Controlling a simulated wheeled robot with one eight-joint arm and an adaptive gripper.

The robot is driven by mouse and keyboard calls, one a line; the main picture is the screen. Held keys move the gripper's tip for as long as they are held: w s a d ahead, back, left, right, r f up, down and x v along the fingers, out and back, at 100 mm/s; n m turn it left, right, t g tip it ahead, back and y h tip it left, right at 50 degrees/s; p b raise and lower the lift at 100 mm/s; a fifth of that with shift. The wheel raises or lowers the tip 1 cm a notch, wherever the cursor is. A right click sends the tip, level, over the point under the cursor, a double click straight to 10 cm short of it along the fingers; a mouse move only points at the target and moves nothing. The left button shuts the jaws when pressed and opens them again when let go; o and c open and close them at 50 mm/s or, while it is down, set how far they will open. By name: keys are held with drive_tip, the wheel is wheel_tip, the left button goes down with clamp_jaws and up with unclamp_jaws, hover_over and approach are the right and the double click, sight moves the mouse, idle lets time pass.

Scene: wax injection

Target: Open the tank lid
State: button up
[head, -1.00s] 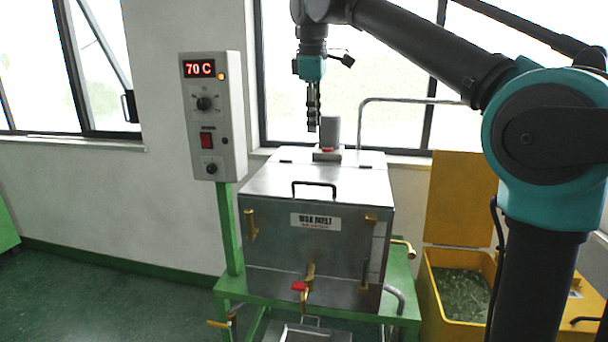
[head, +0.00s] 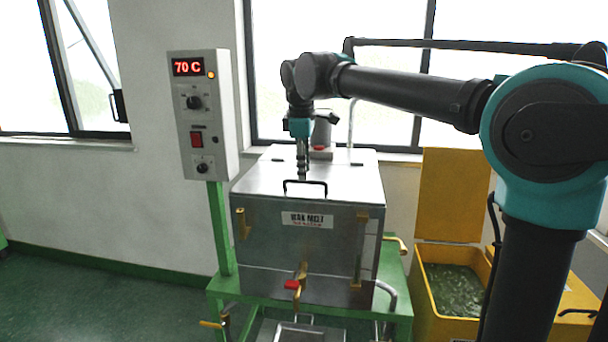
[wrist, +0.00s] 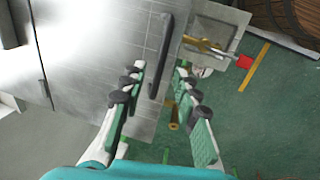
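The steel tank (head: 270,250) has a flat metal lid (head: 345,182), which is shut. A black bar handle (head: 305,183) stands at the lid's front edge. My gripper (head: 303,176) points down just above and behind the handle in the head view. In the wrist view, my gripper (wrist: 160,68) has its two fingers spread apart with nothing held. The black handle (wrist: 161,57) shows between and beyond the fingertips, nearer the left finger's line. I cannot tell whether a finger touches it. The lid (wrist: 85,60) fills the wrist view's left part.
A control box (head: 203,115) reading 70 C stands left of the tank on a green post. A red-handled tap (head: 292,285) juts from the tank front above a metal tray (head: 300,330). A yellow bin (head: 450,290) stands at the right.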

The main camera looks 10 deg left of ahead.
drive_tip(key=shift+w+f, duration=0.25)
drive_tip(key=shift+f, duration=0.9)
drive_tip(key=shift+c, duration=0.6)
clamp_jaws()
